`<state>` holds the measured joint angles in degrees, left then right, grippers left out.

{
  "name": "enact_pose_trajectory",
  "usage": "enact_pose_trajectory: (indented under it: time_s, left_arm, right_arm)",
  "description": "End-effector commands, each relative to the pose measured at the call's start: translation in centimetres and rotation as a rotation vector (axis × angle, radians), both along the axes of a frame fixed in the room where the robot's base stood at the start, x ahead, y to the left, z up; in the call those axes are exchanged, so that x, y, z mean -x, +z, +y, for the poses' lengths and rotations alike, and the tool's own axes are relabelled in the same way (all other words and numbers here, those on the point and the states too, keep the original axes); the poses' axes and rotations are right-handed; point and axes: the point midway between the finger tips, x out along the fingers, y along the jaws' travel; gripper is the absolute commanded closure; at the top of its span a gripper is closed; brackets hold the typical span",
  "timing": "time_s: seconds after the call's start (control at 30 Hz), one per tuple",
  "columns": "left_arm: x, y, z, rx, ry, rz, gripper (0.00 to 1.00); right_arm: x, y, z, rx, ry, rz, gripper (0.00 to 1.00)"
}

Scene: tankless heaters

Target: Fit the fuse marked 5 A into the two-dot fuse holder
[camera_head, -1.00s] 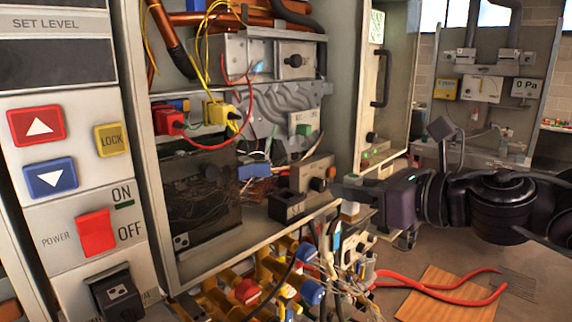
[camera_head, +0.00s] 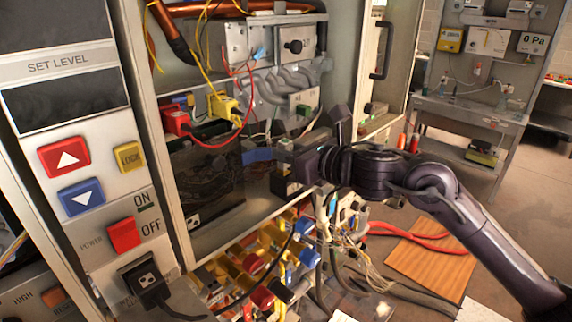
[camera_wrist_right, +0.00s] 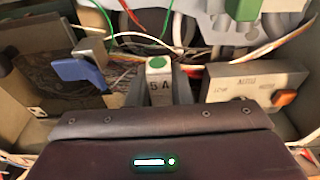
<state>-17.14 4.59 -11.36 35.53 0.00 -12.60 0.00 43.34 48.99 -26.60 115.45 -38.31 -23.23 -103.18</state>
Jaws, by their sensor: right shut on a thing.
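My right gripper (camera_head: 301,160) reaches into the open cabinet from the right. In the wrist view it is shut on the fuse marked 5 A (camera_wrist_right: 159,86), a pale block with a green round top, held upright between the fingers. A small label with dots (camera_head: 192,219) sits at the lower corner of a dark glossy panel (camera_head: 205,180) to the left of the gripper. I cannot tell which part is the two-dot fuse holder. My left gripper is out of view.
A blue part (camera_wrist_right: 80,72) lies left of the fuse, and a grey box with an orange knob (camera_wrist_right: 245,88) lies right of it. Loose wires cross behind. Coloured connectors (camera_head: 255,264) crowd below the cabinet. A wooden board (camera_head: 428,252) lies on the floor.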

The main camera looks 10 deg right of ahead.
Motion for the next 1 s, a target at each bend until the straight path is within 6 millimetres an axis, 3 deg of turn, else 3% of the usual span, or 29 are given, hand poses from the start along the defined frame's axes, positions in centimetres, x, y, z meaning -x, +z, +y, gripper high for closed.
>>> enact_pose_trajectory:
  time_s: [0.03,0.07,0.3,0.33,0.47,0.8,1.0]
  left_arm:
    - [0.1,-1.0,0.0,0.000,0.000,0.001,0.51]
    - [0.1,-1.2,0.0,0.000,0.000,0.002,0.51]
    - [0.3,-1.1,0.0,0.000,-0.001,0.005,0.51]
    - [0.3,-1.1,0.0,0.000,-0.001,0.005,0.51]
    - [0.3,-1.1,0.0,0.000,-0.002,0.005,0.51]
    - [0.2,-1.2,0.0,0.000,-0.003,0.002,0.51]
    - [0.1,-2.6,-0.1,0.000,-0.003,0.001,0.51]
  right_arm:
    - [0.1,-2.8,0.1,0.016,0.004,0.029,1.00]
    - [0.1,-3.2,0.1,0.016,0.004,0.031,1.00]
    - [0.1,-3.6,0.1,0.020,0.004,0.036,1.00]
    - [0.1,-3.6,0.1,0.021,0.003,0.037,0.77]
    - [0.1,-3.5,0.1,0.018,0.003,0.034,0.60]
    - [0.3,-3.0,-0.1,0.013,0.002,0.025,0.59]
    - [2.6,-2.7,-1.7,0.019,0.001,0.020,0.59]
